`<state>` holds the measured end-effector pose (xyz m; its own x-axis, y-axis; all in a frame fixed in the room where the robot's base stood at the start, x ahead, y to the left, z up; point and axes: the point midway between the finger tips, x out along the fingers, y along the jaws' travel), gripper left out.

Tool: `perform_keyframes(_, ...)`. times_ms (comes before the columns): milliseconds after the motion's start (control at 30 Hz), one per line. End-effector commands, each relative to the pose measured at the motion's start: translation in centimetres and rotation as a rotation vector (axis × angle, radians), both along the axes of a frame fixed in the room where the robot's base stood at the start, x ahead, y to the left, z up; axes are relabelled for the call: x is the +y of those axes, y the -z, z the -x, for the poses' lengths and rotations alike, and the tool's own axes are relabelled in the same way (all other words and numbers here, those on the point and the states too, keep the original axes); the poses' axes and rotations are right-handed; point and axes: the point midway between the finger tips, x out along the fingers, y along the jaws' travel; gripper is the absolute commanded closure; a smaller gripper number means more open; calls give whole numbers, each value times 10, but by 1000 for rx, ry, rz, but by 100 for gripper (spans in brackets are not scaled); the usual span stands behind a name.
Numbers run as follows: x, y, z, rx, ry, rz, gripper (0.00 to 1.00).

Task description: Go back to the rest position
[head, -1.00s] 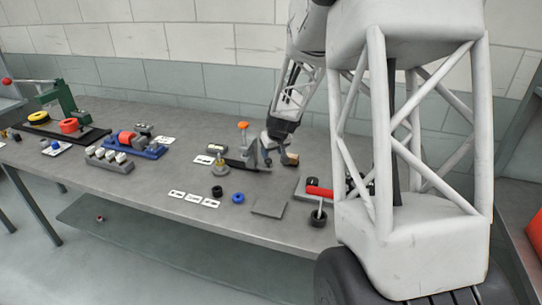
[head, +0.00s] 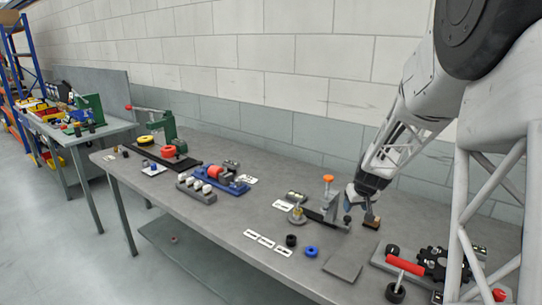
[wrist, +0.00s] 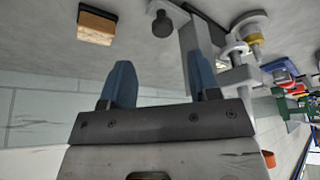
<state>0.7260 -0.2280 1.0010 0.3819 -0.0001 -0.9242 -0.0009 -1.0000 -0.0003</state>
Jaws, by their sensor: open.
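My gripper (head: 360,200) is over the back part of the grey workbench (head: 215,225), near a small wooden block (head: 371,222). In the wrist view, my gripper (wrist: 162,78) has its two blue fingers spread apart, with nothing between them. The wooden block shows there too (wrist: 97,25), beyond the fingers and off to one side, apart from them. A grey bracket fixture (head: 329,212) with an orange-topped part (head: 328,178) stands just left of my gripper.
A blue fixture (head: 235,187) and a green press (head: 167,132) stand farther left. A black ring (head: 291,240), a blue ring (head: 311,252) and a grey plate (head: 343,264) lie in front. A red-handled tool (head: 405,265) is at right. The wall is behind.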

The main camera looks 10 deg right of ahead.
Motion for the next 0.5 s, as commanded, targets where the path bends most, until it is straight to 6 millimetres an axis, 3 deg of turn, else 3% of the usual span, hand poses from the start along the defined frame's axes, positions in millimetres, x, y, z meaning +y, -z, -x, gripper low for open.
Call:
perform_keyframes(267,21,-20,17,6,-7,-7,44)
perform_keyframes(500,60,-54,56,21,-15,-19,44)
